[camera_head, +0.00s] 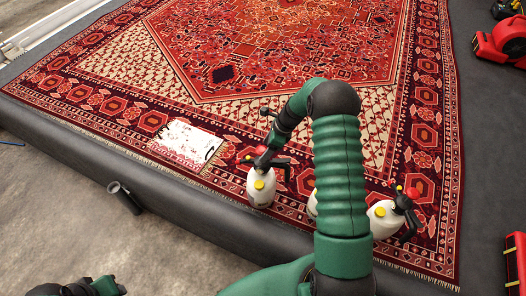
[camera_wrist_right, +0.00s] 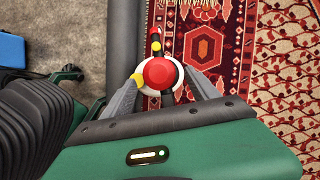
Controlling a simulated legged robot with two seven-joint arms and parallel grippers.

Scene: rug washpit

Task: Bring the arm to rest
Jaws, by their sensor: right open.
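My right arm rises through the middle of the head view and bends over to the left. My right gripper (camera_head: 272,152) is at the top of a white spray bottle (camera_head: 261,187) that stands at the rug's front edge. In the right wrist view the open fingers (camera_wrist_right: 165,82) lie on either side of the bottle's red cap (camera_wrist_right: 159,73); whether they touch it I cannot tell. Black and green parts, likely of my left arm (camera_head: 75,288), show at the bottom left; its finger state is unclear.
The patterned red rug (camera_head: 280,50) lies on a dark raised platform (camera_head: 150,205). A white patch (camera_head: 185,143) is on it. A black cylinder (camera_head: 124,197) lies by the platform edge. A red machine (camera_head: 498,42) is top right.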

